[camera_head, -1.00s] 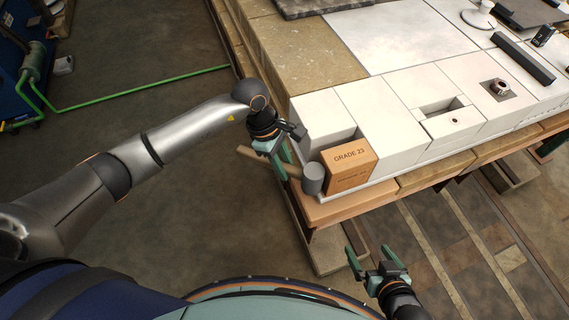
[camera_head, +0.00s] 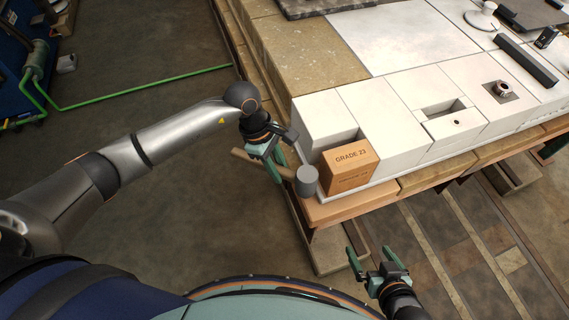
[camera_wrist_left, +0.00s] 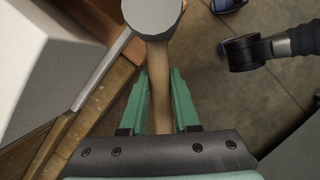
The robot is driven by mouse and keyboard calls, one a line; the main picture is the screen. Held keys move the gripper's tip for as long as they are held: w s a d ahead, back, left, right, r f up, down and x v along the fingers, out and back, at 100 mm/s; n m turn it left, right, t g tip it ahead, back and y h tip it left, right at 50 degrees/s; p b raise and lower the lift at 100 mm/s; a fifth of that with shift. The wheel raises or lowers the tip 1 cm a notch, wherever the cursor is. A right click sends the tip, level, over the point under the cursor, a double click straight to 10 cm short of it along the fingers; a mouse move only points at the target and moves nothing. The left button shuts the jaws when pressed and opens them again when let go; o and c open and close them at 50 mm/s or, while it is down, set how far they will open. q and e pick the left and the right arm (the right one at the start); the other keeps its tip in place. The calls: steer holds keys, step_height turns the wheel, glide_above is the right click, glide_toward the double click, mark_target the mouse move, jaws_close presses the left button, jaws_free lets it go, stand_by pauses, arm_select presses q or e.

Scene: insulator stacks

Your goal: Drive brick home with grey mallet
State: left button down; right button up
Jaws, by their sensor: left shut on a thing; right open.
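The orange brick (camera_head: 350,167), marked GRADE 23, sits at the near left corner of the white block stack, partly in a gap between the white blocks. The grey mallet's cylindrical head (camera_head: 306,180) is just left of the brick, apart from it. My left gripper (camera_head: 276,168) is shut on the mallet's wooden handle (camera_head: 244,158). In the left wrist view the handle (camera_wrist_left: 159,85) runs between the green fingers (camera_wrist_left: 160,100) up to the grey head (camera_wrist_left: 152,14). My right gripper (camera_head: 367,265) is open and empty, below the stack's near edge.
White blocks (camera_head: 370,110) with a slotted piece (camera_head: 453,121) fill the stack's near row. Tan bricks (camera_head: 290,55) lie along the left side. A dark bar (camera_head: 525,58) lies on top at the right. Open floor (camera_head: 160,90) is at the left.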

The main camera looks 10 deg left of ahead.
arm_select(q)
steer(key=shift+s+a, duration=0.25)
steer(key=shift+a, duration=0.1)
steer(key=shift+r, duration=0.1)
steer(key=shift+r+p, duration=2.6)
steer(key=shift+r, duration=1.3)
